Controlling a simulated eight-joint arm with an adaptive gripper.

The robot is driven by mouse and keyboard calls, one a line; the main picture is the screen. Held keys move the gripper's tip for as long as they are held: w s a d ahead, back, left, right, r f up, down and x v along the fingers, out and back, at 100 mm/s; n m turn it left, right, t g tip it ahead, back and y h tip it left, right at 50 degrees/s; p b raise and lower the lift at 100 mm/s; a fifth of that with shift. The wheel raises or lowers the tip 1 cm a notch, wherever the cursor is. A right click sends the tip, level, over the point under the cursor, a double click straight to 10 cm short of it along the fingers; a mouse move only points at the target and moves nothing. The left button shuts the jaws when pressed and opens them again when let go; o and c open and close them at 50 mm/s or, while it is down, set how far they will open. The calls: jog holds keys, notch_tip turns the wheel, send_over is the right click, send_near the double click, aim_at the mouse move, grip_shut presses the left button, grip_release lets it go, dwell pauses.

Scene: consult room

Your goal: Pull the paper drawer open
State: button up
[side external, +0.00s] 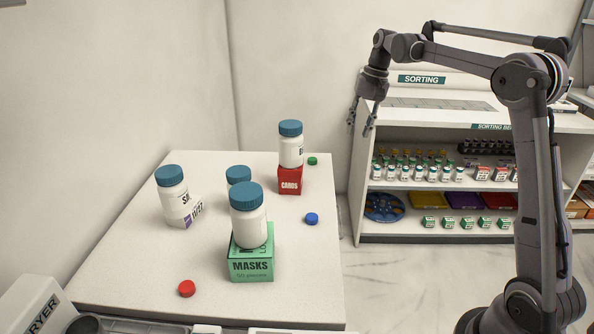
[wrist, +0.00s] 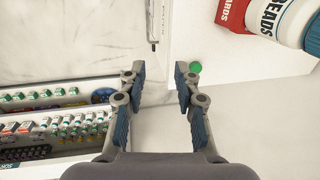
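My gripper (side external: 360,119) is open and empty, hanging in the air to the right of the white table (side external: 120,262), its fingers pointing down. In the wrist view the two blue-padded fingers (wrist: 160,74) stand apart with only floor and table edge between and beyond them. A slim grey bar, which looks like a drawer handle (wrist: 153,24), runs along the table's side just past the fingertips, apart from them. No drawer labelled paper can be read in either view, and the drawer front is mostly hidden from both cameras.
White bottles with blue caps stand on boxes on the table, including a red cards box (side external: 289,182) and a green masks box (side external: 251,264). A stocked sorting shelf (side external: 362,190) stands behind; floor between is clear.

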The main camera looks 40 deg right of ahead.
jog(key=f, duration=1)
jog(key=w+a+f, duration=0.1)
jog(key=f, duration=2)
jog(key=shift+w+a+f, duration=0.1)
jog(key=shift+w+a, duration=0.1)
jog(key=shift+a, duration=0.05)
grip_shut()
